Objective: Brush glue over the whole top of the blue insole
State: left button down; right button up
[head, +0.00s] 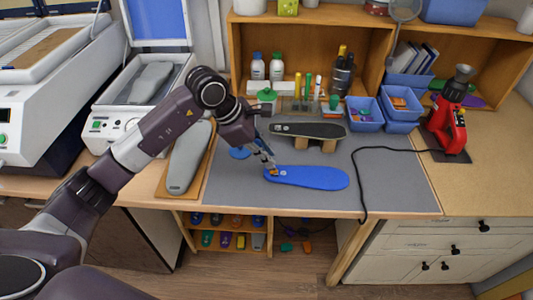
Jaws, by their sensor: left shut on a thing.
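The blue insole (315,178) lies flat on the grey mat near the front of the bench. My left gripper (266,158) hangs over the insole's left end and is shut on a small brush (273,170). The brush tip is at the insole's left end, touching it or just above it. A small pale spot shows there, too small to tell whether it is glue. A green-topped pot (267,95) stands behind my gripper. My right gripper is out of view.
The grey mat (395,180) is clear to the right, apart from a black cable. A second blue piece (239,153) lies left of my gripper. A red machine (446,120) stands at right.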

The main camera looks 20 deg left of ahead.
pick_arm(q)
jog(key=shift+f, duration=0.25)
jog(key=shift+b, duration=0.3)
jog(key=shift+f+b, duration=0.1)
jog(key=shift+b, duration=0.2)
dwell(0.8)
jog(key=shift+w+d+b, duration=0.5)
jog(key=shift+w+d, duration=0.75)
jog(key=shift+w, duration=0.3)
jog(key=shift+s+d+f+b, duration=0.1)
jog(key=shift+s+d, duration=0.2)
jog(key=shift+d, duration=0.3)
jog(key=shift+s+d+r+b, duration=0.1)
jog(key=shift+s+d, duration=0.15)
jog(key=shift+d, duration=0.35)
jog(key=shift+s+d+f+b, duration=0.1)
jog(key=shift+s+d, duration=0.2)
jog(key=shift+d, duration=0.3)
jog(key=shift+w, duration=0.1)
jog(key=shift+w+d+b, duration=0.65)
jog(key=shift+w+d, duration=0.6)
jog(key=shift+w, duration=0.2)
jog(key=shift+s+d+f+b, duration=0.15)
jog(key=shift+s+d+b, duration=0.2)
jog(key=shift+d, duration=0.55)
jog(key=shift+s+d+f+b, duration=0.1)
jog(key=shift+s+d, duration=0.35)
jog(key=shift+d, duration=0.4)
